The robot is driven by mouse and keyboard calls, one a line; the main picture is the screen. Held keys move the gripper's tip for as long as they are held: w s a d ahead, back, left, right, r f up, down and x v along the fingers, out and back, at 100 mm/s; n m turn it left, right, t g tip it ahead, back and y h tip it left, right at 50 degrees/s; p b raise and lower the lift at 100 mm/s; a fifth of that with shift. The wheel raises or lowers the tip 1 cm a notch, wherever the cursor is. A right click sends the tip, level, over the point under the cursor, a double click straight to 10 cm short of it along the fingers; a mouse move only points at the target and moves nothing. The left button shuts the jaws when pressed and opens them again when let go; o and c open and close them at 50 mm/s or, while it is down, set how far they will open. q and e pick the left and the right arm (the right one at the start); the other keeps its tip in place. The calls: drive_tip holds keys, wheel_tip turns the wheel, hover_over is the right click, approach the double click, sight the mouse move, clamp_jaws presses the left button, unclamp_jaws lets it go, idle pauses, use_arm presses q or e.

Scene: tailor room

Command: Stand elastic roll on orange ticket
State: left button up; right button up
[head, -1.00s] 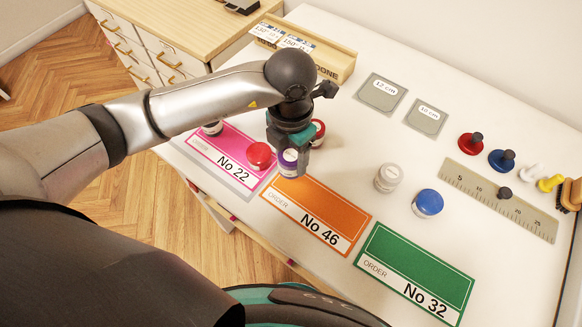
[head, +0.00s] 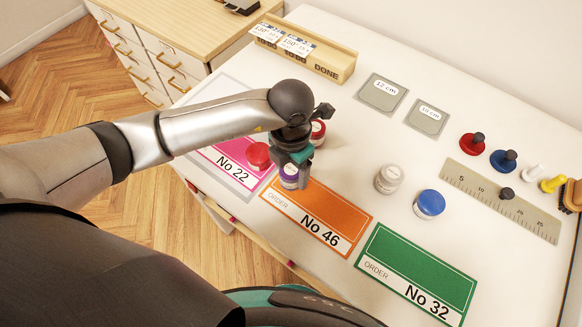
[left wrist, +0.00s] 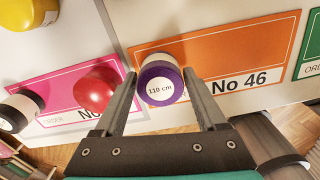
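The elastic roll (head: 290,177) is white with a purple top and stands upright at the left end of the orange ticket (head: 325,222), marked No 46. In the left wrist view the roll (left wrist: 161,80) shows its "110 cm" label, with the orange ticket (left wrist: 225,50) behind it. My left gripper (head: 296,172) has a finger on each side of the roll, close against it; the fingers also show in the left wrist view (left wrist: 161,78). I cannot tell whether the roll's base touches the ticket. My right gripper is in neither view.
Another red roll (head: 317,132) stands behind my gripper. White (head: 389,179) and blue-topped (head: 429,204) rolls stand right, above the green ticket (head: 415,275). The orange ticket's middle is clear.

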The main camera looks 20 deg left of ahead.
sight(292, 170)
use_arm(q)
drive_tip(key=shift+o, duration=1.2)
drive_tip(key=shift+r, duration=0.1)
wheel_tip(292, 170, up, 12)
drive_tip(key=p, duration=0.1)
drive_tip(key=shift+d, duration=0.1)
